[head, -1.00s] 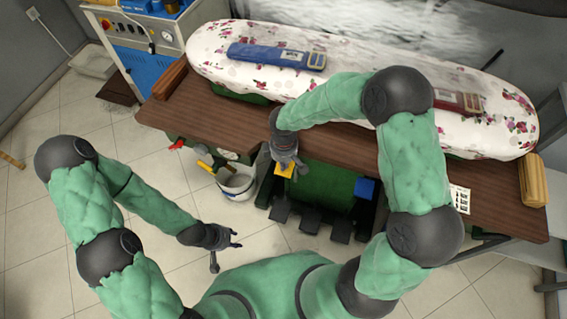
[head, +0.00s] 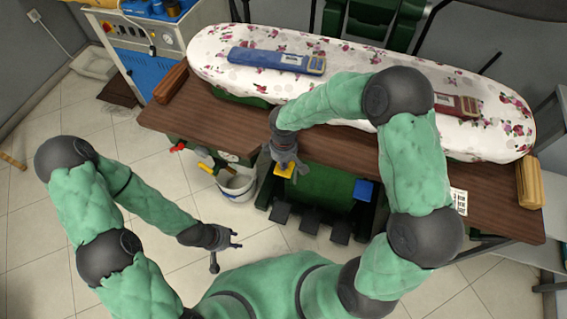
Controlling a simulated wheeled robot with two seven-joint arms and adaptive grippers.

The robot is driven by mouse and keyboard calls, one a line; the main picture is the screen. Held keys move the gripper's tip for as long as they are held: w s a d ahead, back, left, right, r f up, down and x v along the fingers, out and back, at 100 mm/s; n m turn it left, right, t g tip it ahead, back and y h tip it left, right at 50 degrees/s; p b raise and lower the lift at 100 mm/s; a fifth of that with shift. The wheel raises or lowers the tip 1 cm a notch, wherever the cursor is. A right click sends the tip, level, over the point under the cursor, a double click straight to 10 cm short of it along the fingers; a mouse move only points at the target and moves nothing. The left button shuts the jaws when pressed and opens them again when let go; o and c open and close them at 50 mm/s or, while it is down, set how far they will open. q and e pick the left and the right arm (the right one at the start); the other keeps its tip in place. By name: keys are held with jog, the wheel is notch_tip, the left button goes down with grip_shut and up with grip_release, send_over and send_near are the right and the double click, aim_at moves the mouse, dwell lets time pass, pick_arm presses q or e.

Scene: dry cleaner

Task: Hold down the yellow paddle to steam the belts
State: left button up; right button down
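The yellow paddle (head: 284,170) shows under the front edge of the brown table, left of a blue paddle (head: 363,190). My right gripper (head: 289,166) points down at the yellow paddle and overlaps its upper part. I cannot tell whether it touches the paddle or whether its fingers are shut. A blue belt (head: 270,60) lies on the left of the floral ironing board (head: 350,65), and a dark red belt (head: 455,104) lies on the right, partly behind my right arm. No steam shows. My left gripper (head: 238,239) is open and empty above the floor.
The brown table (head: 200,118) carries a wooden block (head: 171,82) at left and a tan one (head: 530,183) at right. A white bucket (head: 237,184) stands below it, near several dark pedals (head: 310,220).

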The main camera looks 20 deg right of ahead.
jog(key=shift+r+p, duration=0.4)
notch_tip(320, 180, up, 3)
jog(key=p, duration=0.2)
jog(key=shift+a+r+p, duration=0.1)
jog(key=shift+r+p, duration=0.1)
jog(key=shift+p, duration=0.15)
notch_tip(320, 180, up, 10)
jog(key=p, duration=0.3)
jog(key=shift+s+a+f, duration=0.15)
jog(key=shift+s, duration=0.2)
